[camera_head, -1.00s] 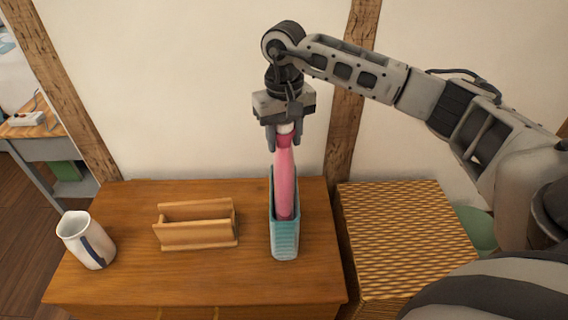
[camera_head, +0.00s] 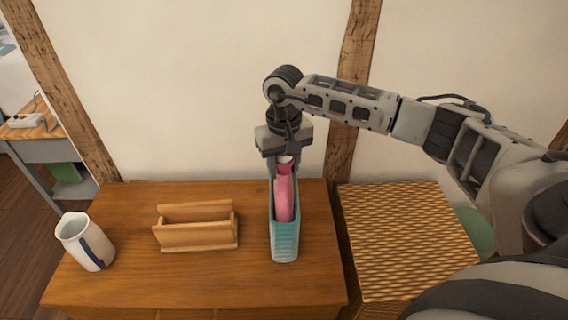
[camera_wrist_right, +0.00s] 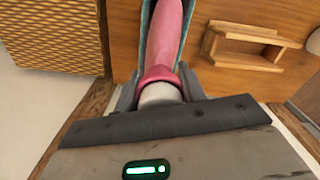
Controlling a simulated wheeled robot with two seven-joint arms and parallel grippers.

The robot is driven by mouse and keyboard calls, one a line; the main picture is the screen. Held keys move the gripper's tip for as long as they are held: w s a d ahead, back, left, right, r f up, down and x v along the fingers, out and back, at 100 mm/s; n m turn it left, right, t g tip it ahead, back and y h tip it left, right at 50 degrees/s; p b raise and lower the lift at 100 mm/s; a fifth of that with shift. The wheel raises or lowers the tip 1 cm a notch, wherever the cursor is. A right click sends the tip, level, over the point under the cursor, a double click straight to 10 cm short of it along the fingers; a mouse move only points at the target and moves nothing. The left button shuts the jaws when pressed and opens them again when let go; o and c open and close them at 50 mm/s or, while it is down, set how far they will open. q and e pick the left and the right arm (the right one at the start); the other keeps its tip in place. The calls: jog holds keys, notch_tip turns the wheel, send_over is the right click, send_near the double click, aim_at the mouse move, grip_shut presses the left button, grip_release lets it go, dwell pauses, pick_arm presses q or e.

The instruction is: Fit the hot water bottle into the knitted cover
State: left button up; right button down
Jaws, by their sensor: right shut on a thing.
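The pink hot water bottle (camera_head: 284,195) stands upright inside the teal knitted cover (camera_head: 285,245), with its lower part hidden by the cover's walls. The cover stands on the wooden cabinet top. My right gripper (camera_head: 284,163) is above the cover and shut on the bottle's neck. In the right wrist view, the bottle (camera_wrist_right: 166,40) runs away from the fingers (camera_wrist_right: 160,90) into the cover (camera_wrist_right: 147,15), whose edges show on both sides of it. My left gripper is not in view.
An empty wooden rack (camera_head: 196,227) stands left of the cover on the cabinet (camera_head: 180,285). A white jug with a dark stripe (camera_head: 84,241) stands at the cabinet's left edge. A woven basket (camera_head: 408,240) is to the right. The wall (camera_head: 220,90) is close behind.

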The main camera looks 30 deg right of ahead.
jog(key=c, duration=0.8)
grip_release()
jog(key=shift+c, duration=0.2)
